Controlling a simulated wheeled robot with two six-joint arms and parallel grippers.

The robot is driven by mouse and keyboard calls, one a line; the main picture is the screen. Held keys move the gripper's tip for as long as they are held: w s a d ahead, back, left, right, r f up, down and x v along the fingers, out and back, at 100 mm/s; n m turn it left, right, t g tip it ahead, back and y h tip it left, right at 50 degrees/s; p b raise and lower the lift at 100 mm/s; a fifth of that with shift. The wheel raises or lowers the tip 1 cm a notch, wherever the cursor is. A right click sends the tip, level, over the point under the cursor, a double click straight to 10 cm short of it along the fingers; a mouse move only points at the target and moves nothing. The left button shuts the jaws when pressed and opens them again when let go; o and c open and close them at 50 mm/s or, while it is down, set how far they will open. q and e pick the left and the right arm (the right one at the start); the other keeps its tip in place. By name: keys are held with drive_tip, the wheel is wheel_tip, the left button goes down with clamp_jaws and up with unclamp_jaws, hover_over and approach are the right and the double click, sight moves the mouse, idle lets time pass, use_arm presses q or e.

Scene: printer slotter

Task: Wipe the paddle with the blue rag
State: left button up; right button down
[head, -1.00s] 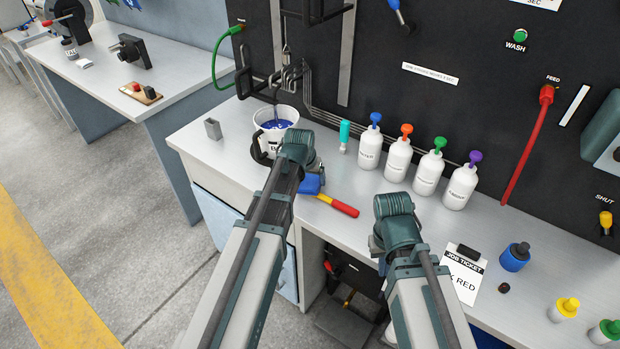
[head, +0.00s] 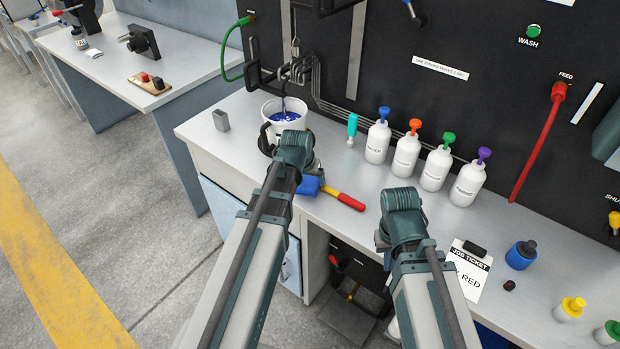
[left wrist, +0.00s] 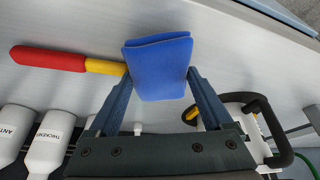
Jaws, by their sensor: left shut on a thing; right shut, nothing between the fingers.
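The blue rag (head: 308,187) is a flat folded pad, also clear in the left wrist view (left wrist: 158,68). My left gripper (left wrist: 160,76) is shut on it, above the bench left of centre. A tool handle, red with a yellow neck (head: 345,201), lies beside the rag; in the left wrist view its yellow end (left wrist: 104,67) meets the rag's edge, and whatever continues beyond is hidden. A thin rod (head: 284,104) stands in the bucket of blue liquid; I cannot tell which of these is the paddle. My right gripper (head: 382,240) is shut and empty, mostly hidden by its arm.
The white bucket (head: 283,130) stands behind my left gripper. Several white bottles with coloured tops (head: 405,155) line the bench's back. A job ticket (head: 466,270) and a blue jar (head: 520,255) lie to the right. A small grey cup (head: 221,121) stands at the left.

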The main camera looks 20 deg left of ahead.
use_arm(q)
drive_tip(key=shift+w+d, duration=0.25)
drive_tip(key=shift+w, duration=0.4)
drive_tip(key=shift+w+d, duration=0.2)
drive_tip(key=shift+w, duration=0.45)
drive_tip(key=shift+w+d, duration=0.25)
drive_tip(key=shift+w, duration=0.4)
drive_tip(key=shift+r, duration=0.15)
wheel_tip(320, 180, up, 6)
drive_tip(key=p, duration=0.6)
drive_tip(key=shift+a, duration=0.1)
wheel_tip(320, 180, up, 3)
drive_tip(key=p, duration=0.3)
drive_tip(key=shift+s+a, duration=0.1)
drive_tip(key=shift+a, duration=0.05)
